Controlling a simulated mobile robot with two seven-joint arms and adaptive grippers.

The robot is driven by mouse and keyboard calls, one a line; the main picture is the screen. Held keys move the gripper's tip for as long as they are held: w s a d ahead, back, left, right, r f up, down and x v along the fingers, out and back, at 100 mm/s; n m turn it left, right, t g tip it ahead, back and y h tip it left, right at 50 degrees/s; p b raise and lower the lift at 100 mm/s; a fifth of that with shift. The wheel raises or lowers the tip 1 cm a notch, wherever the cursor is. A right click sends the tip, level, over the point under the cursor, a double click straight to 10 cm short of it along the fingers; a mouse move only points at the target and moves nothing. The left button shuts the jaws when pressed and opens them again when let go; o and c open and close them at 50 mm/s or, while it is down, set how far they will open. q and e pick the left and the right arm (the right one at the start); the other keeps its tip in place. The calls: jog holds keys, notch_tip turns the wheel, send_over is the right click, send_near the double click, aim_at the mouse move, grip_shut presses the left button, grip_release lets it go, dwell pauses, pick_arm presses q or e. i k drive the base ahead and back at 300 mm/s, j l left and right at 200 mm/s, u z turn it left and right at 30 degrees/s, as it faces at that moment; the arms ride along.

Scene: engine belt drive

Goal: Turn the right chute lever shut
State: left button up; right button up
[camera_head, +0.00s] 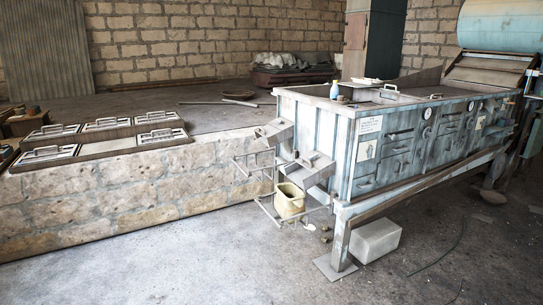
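A large weathered blue-grey machine (395,150) stands on legs at the right. Two small metal chutes stick out from its left end: a left chute (274,131) and a right chute (309,169), which is nearer and lower in the picture. Small dark fittings show on the right chute, but they are too small to tell which is the lever or whether it is open or shut. A worn yellow bucket (289,201) is below the right chute, at a thin metal frame. Neither of my grippers is in view.
A low stone wall (130,195) runs along the left and bears several handled metal panels (134,144). A pale block (374,241) lies under the machine. Small stones lie near the bucket. The concrete floor (190,265) in front is clear.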

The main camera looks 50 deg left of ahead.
aim_at(313, 157)
jog(key=u, duration=1.3)
jog(key=i+l, duration=0.1)
jog(key=i, duration=0.25)
